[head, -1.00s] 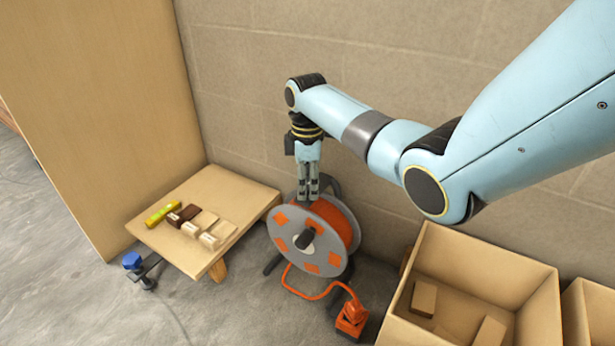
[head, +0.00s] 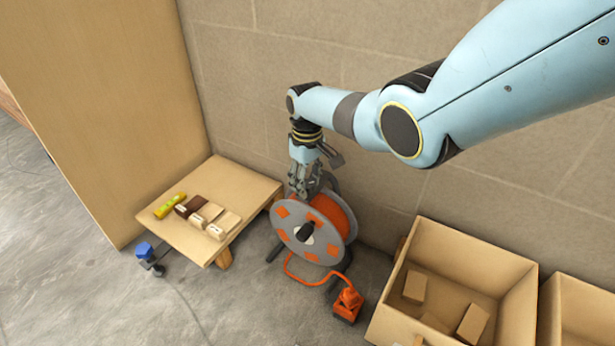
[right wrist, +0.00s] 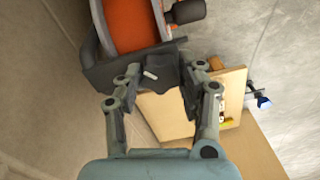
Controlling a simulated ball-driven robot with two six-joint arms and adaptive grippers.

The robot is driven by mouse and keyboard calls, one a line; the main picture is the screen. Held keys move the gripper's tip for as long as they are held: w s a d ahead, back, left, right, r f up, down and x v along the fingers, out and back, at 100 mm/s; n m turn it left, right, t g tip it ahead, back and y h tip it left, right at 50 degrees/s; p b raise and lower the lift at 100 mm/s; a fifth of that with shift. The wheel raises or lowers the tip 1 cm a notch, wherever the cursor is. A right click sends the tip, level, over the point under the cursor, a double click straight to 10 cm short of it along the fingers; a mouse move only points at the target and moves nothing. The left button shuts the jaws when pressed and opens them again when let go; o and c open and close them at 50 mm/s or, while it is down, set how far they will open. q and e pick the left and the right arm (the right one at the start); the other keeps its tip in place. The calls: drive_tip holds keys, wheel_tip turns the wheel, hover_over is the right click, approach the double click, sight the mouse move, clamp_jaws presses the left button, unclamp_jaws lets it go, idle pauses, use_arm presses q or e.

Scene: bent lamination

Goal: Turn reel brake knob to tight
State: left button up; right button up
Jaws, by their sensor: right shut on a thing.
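The cable reel (head: 312,232) stands on the floor by the wall, with a grey disc, orange patches and an orange drum. Its orange drum also shows at the top of the right wrist view (right wrist: 130,28). My right gripper (head: 304,190) points down at the top of the reel's dark frame. In the right wrist view its fingers (right wrist: 155,92) are on both sides of a dark brake knob (right wrist: 158,72) with a white pointer mark, and they are shut on it. In the head view the fingers hide the knob. My left gripper is out of view.
A low wooden table (head: 240,178) left of the reel holds several small blocks and a yellow-green level (head: 169,206). A blue-handled clamp (head: 146,252) is at its edge. An orange plug box (head: 348,304) lies in front. Open cardboard boxes (head: 478,262) stand at the right.

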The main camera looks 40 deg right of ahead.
drive_tip(key=m, duration=0.3)
drive_tip(key=shift+m+p, duration=0.35)
drive_tip(key=shift+m, duration=0.05)
drive_tip(key=m, duration=0.3)
drive_tip(key=shift+m, duration=0.3)
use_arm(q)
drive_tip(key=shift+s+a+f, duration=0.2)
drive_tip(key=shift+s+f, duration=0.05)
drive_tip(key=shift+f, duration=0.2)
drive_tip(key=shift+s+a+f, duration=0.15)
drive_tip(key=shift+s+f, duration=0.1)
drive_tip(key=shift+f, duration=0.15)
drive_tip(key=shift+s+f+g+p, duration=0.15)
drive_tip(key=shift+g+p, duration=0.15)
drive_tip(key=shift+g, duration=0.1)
use_arm(e)
drive_tip(key=shift+m, duration=0.4)
drive_tip(key=o, duration=1.2)
drive_tip(key=shift+c, duration=0.2)
